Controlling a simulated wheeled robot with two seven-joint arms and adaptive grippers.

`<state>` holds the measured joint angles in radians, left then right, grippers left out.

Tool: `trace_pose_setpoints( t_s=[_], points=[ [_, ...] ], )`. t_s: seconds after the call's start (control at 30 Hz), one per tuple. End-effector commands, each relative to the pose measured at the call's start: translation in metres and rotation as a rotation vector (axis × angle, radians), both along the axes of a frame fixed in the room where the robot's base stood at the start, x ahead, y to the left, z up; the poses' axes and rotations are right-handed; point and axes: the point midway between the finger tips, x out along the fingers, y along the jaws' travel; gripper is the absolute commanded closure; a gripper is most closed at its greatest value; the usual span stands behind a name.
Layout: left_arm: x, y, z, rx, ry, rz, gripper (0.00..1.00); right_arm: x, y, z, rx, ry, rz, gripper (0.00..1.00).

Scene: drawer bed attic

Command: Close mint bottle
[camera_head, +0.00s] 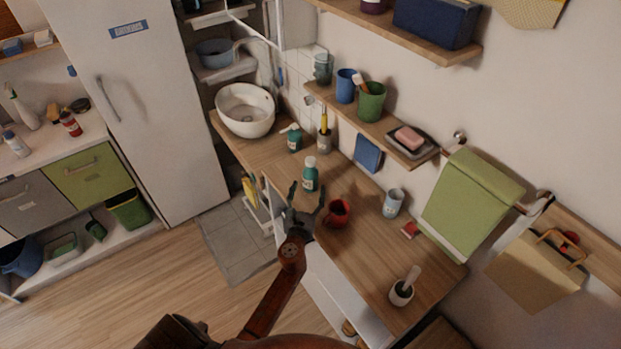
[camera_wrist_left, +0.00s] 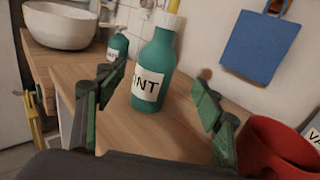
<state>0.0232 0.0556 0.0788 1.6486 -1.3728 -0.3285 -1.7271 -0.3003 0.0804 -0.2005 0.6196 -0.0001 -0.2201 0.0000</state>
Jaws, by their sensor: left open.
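The mint bottle (camera_head: 310,177) is teal with a white cap and a white label, and stands upright on the wooden counter. My right gripper is not in view.
A red mug (camera_head: 338,213) stands close to the right of my left gripper. A second teal bottle (camera_head: 293,137) stands behind, near the white basin (camera_head: 245,110). A shelf (camera_head: 375,125) overhangs the counter.

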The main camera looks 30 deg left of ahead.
Motion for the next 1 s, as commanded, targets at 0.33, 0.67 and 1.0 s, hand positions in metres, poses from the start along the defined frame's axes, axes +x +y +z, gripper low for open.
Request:
trace_pose_setpoints(
  t_s=[0.33, 0.67, 1.0],
  points=[
    [0.003, 0.001, 0.0, 0.005, 0.001, -0.001, 0.38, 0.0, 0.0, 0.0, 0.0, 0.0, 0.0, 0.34],
    [0.024, 0.011, -0.001, 0.003, 0.001, 0.001, 0.38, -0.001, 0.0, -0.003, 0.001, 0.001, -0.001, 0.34],
    [0.037, 0.018, -0.003, 0.003, -0.001, 0.0, 0.38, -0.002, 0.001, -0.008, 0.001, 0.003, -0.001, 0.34]
  ],
)
